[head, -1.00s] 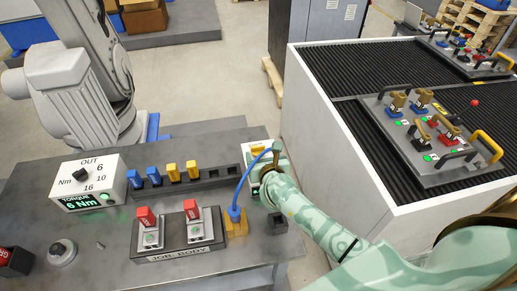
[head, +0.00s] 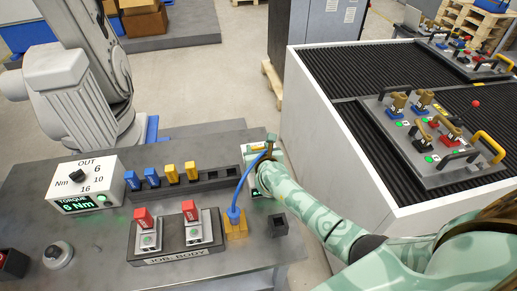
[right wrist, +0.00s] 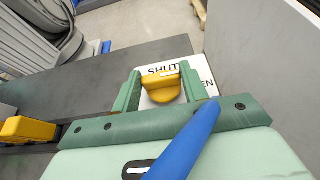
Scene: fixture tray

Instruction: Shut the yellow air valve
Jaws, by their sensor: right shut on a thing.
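The yellow air valve (right wrist: 161,92) shows in the right wrist view as a rounded yellow knob with a pale mark on its top. It stands on a white plate (right wrist: 208,100) with "SHUT" printed behind it and a partly hidden word ending in "EN" at right. I cannot tell which word the knob points to. My right gripper (right wrist: 160,88) has its two green fingers on either side of the knob and is shut on it. In the head view my right gripper (head: 264,160) covers the valve at the bench's far right corner. My left gripper is not in view.
A blue hose (head: 248,182) arches from a yellow block (head: 236,228) up to my right gripper. The job body (head: 176,246) with two red-topped clamps, a rack (head: 205,184) of blue and yellow pieces and a torque box (head: 84,186) stand on the bench. A white-sided cabinet (head: 335,140) stands close at right.

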